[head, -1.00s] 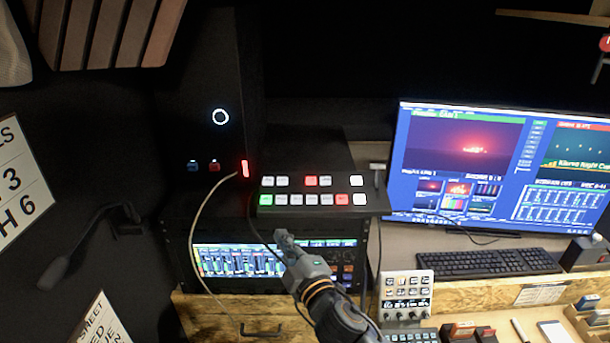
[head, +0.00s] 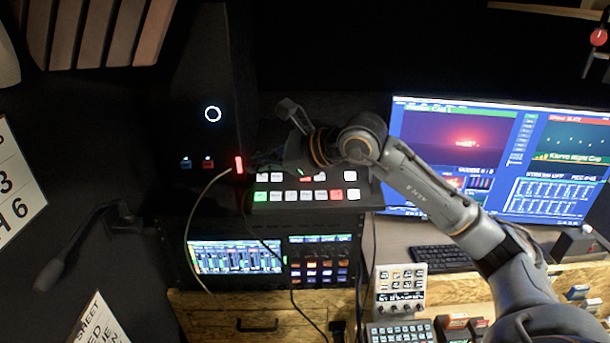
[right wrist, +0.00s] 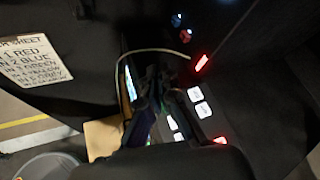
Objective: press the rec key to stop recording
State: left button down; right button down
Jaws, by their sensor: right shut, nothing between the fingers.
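The key panel (head: 372,199) sits on top of the rack, with two rows of small lit keys. Its front row has a green key (head: 260,196) at the left and a red key (head: 336,194) toward the right. A reddish key (head: 305,179) shows in the back row, partly under my arm. Key labels are too small to read, so I cannot tell which is rec. Contact cannot be told. My left gripper is out of view.
A dark tower with a red-lit stick (head: 239,165) and a loose cable (head: 190,235) stands close on the left. A monitor (head: 450,150) stands at the right, behind a keyboard (head: 440,258). A rack screen (head: 235,257) is below the panel.

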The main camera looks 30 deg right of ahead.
jog(key=d+r+h, duration=0.3)
jog(key=d+h, duration=0.3)
jog(key=d, duration=0.6)
jog(key=shift+m, duration=0.3)
jog(key=shift+f, duration=0.1)
jog(key=f+b, duration=0.2)
jog(key=w+f+b, duration=0.1)
jog(key=f+b, duration=0.1)
jog(key=f, duration=0.1)
jog(key=w+d+f+b, duration=0.1)
jog(key=f+b, duration=0.1)
jog(key=f, duration=0.1)
jog(key=shift+f, duration=0.15)
dwell(0.6)
jog(key=shift+f+b, duration=0.35)
jog(key=shift+b, duration=0.1)
